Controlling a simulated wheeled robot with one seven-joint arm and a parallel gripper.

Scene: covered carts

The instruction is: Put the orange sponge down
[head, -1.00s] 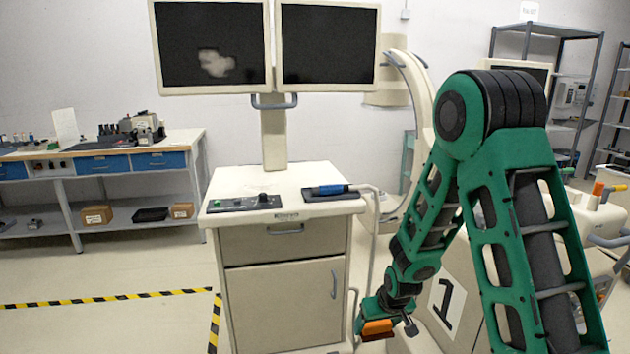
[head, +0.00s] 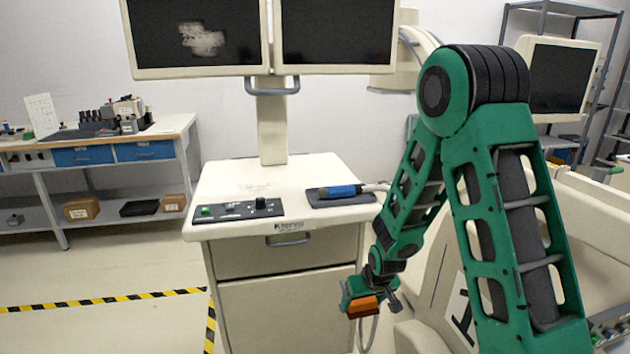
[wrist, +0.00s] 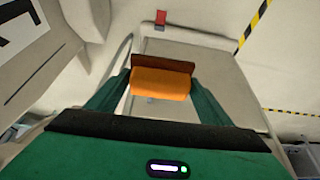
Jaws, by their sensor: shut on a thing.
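The orange sponge (head: 363,307) is held in my gripper (head: 362,300), low in front of the right side of the white monitor cart (head: 262,254). In the wrist view the sponge (wrist: 160,83), an orange block with a dark brown layer along one side, sits between the two green fingers of my gripper (wrist: 160,85). The fingers press on its two ends. The sponge is in the air, below the level of the cart's top, and I see nothing under it that bears it.
The cart's top carries a control panel (head: 238,210) and a blue-handled probe (head: 340,191) on a dark pad. A workbench (head: 110,160) is at the left. Open floor with striped tape (head: 100,302) lies left of the cart.

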